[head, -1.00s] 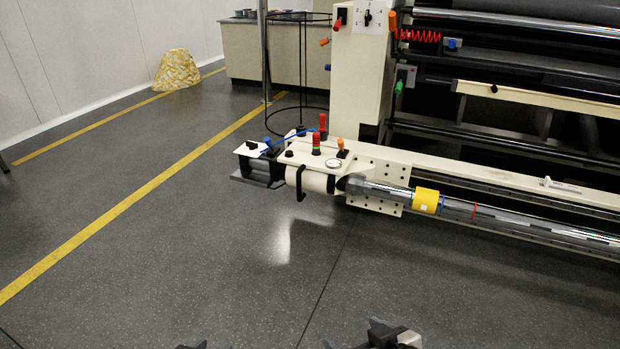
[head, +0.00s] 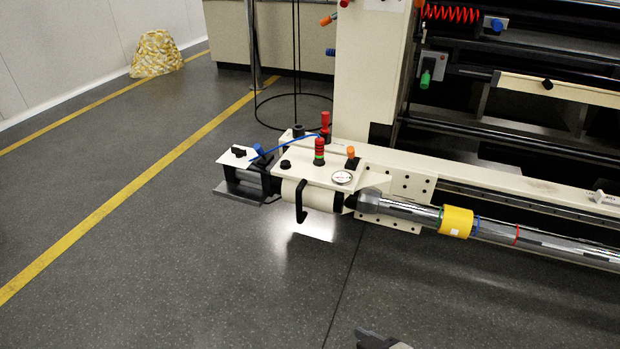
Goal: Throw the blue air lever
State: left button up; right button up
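A small blue part (head: 259,151) sits by the white plate at the left end of the machine's low arm. A thin blue hose runs from it toward the red knobs. Other blue parts are a handle (head: 331,52) on the left side of the cream column and a knob (head: 497,25) at the upper right. I cannot tell for certain which is the air lever. Only a grey tip of my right gripper (head: 380,341) shows at the bottom edge, well short of the machine and touching nothing; its opening is cut off. My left gripper is out of view.
The low arm carries red knobs (head: 320,150), a gauge (head: 342,177) and a black hook-shaped handle (head: 301,202). A metal shaft with a yellow band (head: 456,222) extends right. The grey floor (head: 200,280) in front is clear. A yellow patterned bundle (head: 156,54) lies by the wall.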

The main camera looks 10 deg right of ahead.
aim_at(258, 150)
jog(key=z, duration=0.05)
jog(key=k, duration=0.4)
jog(key=z, duration=1.25)
jog(key=i, duration=1)
jog(key=u, duration=1.4)
jog(key=i, duration=1.2)
jog(key=u, duration=0.15)
